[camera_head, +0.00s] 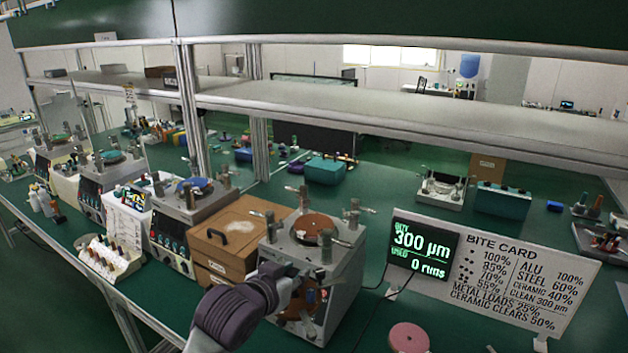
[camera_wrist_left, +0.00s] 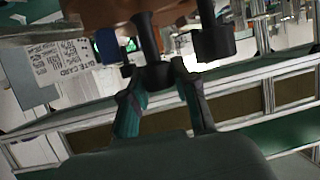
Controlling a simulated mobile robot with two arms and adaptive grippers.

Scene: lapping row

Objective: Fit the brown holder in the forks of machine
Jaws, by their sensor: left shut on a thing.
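The nearest lapping machine (camera_head: 345,268) is a grey box with a copper-brown round plate (camera_head: 315,226) and several metal posts around its top. My left gripper (camera_head: 296,290) is in front of this machine's front face, below its top edge. In the left wrist view its two fingers (camera_wrist_left: 160,82) are closed on a dark stem under a brown body. I take this body to be the brown holder (camera_wrist_left: 125,10); its upper part is cut off by the frame. In the head view the holder is mostly hidden or hard to tell from the machine's front. My right gripper is out of view.
A wooden box (camera_head: 237,235) stands close left of the machine. A dark display (camera_head: 421,247) and a white bite card (camera_head: 510,280) stand to the right. A pink disc (camera_head: 408,338) lies on the green bench at the front. A shelf (camera_head: 400,110) spans above; more machines stand left.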

